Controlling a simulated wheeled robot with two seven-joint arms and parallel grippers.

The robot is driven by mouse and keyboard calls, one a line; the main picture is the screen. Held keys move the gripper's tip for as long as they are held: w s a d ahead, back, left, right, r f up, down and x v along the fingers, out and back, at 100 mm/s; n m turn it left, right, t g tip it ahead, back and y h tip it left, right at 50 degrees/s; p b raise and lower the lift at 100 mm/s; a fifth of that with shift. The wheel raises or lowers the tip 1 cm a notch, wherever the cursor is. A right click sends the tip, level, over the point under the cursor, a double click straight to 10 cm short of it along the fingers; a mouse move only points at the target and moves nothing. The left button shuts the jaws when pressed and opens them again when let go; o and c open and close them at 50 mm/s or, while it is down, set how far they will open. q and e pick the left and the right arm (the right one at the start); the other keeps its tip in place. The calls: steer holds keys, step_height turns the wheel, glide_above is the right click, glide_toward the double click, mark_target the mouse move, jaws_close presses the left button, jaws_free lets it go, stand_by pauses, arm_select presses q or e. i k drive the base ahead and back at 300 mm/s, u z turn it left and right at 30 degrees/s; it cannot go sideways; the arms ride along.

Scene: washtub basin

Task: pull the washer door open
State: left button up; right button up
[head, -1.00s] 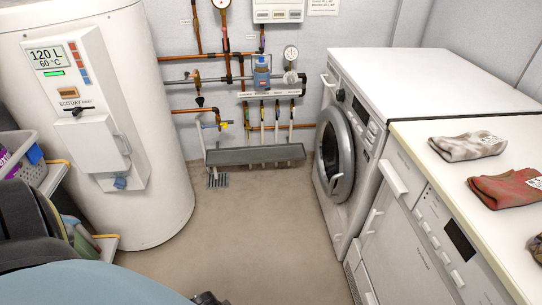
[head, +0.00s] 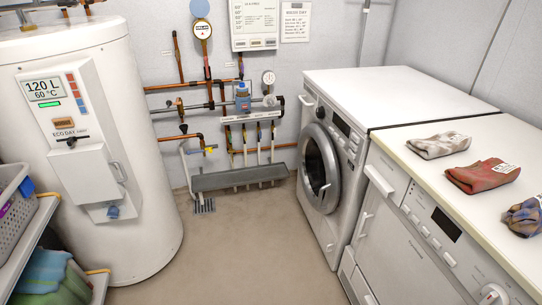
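The white washer (head: 409,92) stands against the back wall on the right. Its round door (head: 319,168), with a grey ring and dark glass, is on its front face, turned to the left. The door looks closed, with a small handle (head: 324,189) at the ring's lower right. Neither of my grippers shows in the head view.
A white dishwasher-like appliance (head: 409,242) under a counter (head: 481,195) adjoins the washer, with several cloths on top. A tall water heater (head: 150,150) stands left, beside a shelf with a basket (head: 18,208). The floor (head: 230,255) between is clear.

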mark_target(317, 164)
steer(key=z, duration=0.05)
steer(key=i, duration=1.2)
steer(key=z, duration=0.6)
